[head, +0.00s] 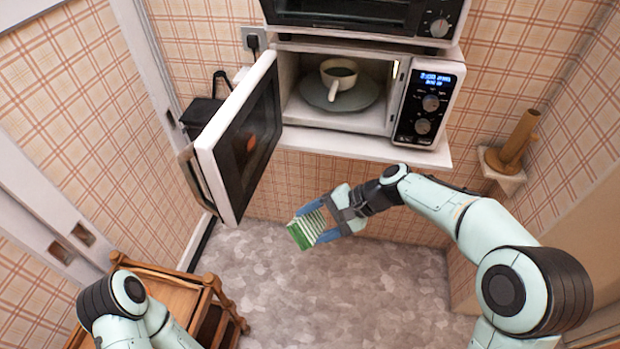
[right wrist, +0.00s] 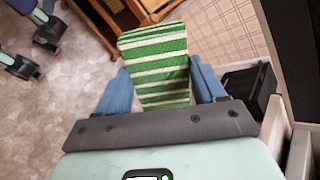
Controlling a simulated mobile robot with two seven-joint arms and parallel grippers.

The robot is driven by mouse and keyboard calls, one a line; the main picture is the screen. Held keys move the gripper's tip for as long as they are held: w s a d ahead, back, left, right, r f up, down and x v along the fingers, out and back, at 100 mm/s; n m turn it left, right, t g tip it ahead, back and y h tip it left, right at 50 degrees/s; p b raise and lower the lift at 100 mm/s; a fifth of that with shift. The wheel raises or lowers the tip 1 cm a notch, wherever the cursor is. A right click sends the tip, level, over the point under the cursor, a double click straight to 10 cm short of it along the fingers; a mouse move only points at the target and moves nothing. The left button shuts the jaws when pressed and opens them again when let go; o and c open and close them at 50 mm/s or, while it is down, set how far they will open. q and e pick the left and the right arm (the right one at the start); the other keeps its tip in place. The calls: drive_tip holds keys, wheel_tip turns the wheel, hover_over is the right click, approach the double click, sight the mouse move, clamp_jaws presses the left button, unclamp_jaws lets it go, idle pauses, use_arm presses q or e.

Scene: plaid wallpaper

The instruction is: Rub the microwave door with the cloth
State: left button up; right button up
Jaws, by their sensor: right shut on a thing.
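The microwave (head: 430,115) stands on a white shelf, and its door (head: 240,140) hangs wide open to the left with its dark window showing. My right gripper (head: 318,222) is shut on the green-and-white striped cloth (head: 302,237), in front of and below the microwave and to the right of the door, apart from it. In the right wrist view the cloth (right wrist: 155,62) sticks out between the blue fingers of the gripper (right wrist: 160,85). Of my left arm only upper links show at the bottom left of the head view; its gripper is not visible there.
A white cup (head: 338,75) stands on a plate (head: 350,97) inside the microwave. A second oven (head: 440,25) sits above it. A black bag (head: 200,112) is behind the door. A wooden cart (head: 205,300) stands at lower left. The floor between is clear.

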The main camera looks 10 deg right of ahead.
drive_tip(key=r+t+y+b, duration=0.1)
drive_tip(key=r, duration=0.1)
drive_tip(key=w+a+r+m+y+b, duration=0.1)
drive_tip(key=r, duration=0.1)
drive_tip(key=a+r+t+y, duration=0.1)
drive_tip(key=r, duration=0.1)
drive_tip(key=shift+w+r+m+t+y+b, duration=0.2)
drive_tip(key=shift+r+m+t+y+b, duration=0.1)
drive_tip(key=shift+m+y+b, duration=0.1)
wheel_tip(320, 180, up, 11)
drive_tip(key=m+t+y+b, duration=0.1)
drive_tip(key=t+y+b, duration=0.2)
drive_tip(key=p, duration=0.1)
approach(245, 150)
drive_tip(key=shift+a, duration=1.15)
use_arm(q)
drive_tip(key=shift+s+f, duration=0.25)
drive_tip(key=shift+f, duration=0.7)
drive_tip(key=shift+s+f, duration=0.3)
drive_tip(key=shift+f, duration=0.65)
drive_tip(key=shift+s+f, duration=0.25)
drive_tip(key=shift+f, duration=0.7)
use_arm(e)
drive_tip(key=shift+w+a+r, duration=0.15)
drive_tip(key=shift+w+a, duration=0.4)
drive_tip(key=shift+w, duration=0.05)
